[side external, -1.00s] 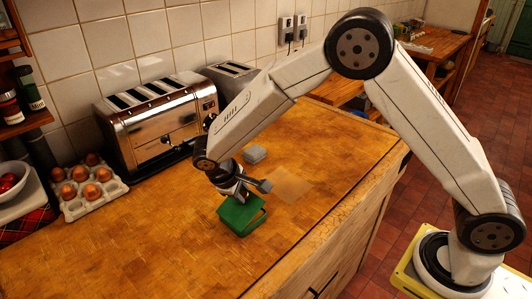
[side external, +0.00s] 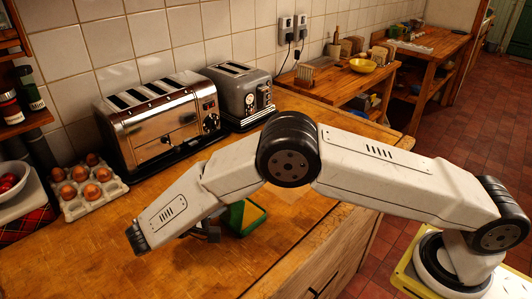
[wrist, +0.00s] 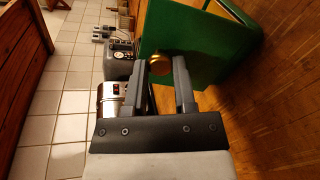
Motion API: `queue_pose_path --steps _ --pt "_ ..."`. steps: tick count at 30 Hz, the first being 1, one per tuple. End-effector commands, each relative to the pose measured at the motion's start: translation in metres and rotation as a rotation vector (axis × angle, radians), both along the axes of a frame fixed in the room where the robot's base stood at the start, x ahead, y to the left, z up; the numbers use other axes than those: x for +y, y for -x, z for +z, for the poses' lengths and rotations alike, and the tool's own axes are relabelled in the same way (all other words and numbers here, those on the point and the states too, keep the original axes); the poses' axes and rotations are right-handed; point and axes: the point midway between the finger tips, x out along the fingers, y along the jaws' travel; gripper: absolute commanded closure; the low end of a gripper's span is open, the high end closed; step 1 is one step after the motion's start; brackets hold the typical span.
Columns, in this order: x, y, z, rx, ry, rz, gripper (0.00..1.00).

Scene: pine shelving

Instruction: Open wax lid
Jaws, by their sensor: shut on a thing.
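The green wax box (side external: 236,229) stands on the wooden counter, partly hidden behind my arm. A yellowish surface (side external: 252,213) shows inside its open top. In the wrist view the green lid (wrist: 186,34) stands swung up from the box body (wrist: 272,18), which shows at the upper right. My gripper (wrist: 161,70) is shut on the lid's round brass knob (wrist: 162,64), which sits between the fingertips. In the side external view my gripper (side external: 208,230) is low over the counter, at the left side of the box, and mostly hidden by my arm.
A chrome toaster (side external: 160,122) and a grey toaster (side external: 240,92) stand along the tiled wall. An egg tray (side external: 88,188) and a bowl (side external: 12,180) are at the left. The counter (side external: 85,255) is clear at the front left.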

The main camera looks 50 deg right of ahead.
Motion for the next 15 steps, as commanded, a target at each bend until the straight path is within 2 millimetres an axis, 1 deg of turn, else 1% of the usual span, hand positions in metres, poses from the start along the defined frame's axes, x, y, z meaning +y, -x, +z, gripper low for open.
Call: queue_pose_path --steps 6,15 --pt "0.009 0.000 -0.004 0.001 0.113 -0.001 1.00" --pt "0.014 0.000 -0.005 0.001 0.170 -0.001 1.00"
